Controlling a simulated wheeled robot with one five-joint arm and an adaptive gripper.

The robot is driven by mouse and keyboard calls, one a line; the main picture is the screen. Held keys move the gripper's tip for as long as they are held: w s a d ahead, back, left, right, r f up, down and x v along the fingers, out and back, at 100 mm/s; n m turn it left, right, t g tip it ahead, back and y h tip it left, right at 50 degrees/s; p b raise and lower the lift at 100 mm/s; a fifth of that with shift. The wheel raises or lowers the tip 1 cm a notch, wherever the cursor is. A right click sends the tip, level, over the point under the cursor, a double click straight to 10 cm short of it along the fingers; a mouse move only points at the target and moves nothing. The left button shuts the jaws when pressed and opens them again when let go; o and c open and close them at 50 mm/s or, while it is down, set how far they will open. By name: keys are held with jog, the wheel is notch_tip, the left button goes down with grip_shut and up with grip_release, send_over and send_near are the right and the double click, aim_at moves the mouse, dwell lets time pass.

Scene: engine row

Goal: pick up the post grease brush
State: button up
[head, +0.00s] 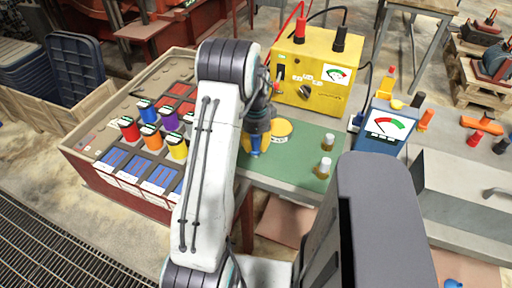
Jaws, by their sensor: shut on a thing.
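My gripper (257,134) points down over the green mat (306,146), partly hidden behind my white arm. Its yellow-orange fingers are shut on a small blue thing (255,147). This may be the post grease brush, but too little of it shows to be sure. I cannot tell whether it touches the mat. No other brush stands out clearly in view.
A round yellow-topped thing (281,127) is just right of my gripper. Two small jars (325,167) stand on the mat's right part. Behind is a yellow charger box (307,72) with cables; right is a blue meter (381,127). A rack of coloured cans (130,128) is left.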

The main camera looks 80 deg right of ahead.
grip_shut()
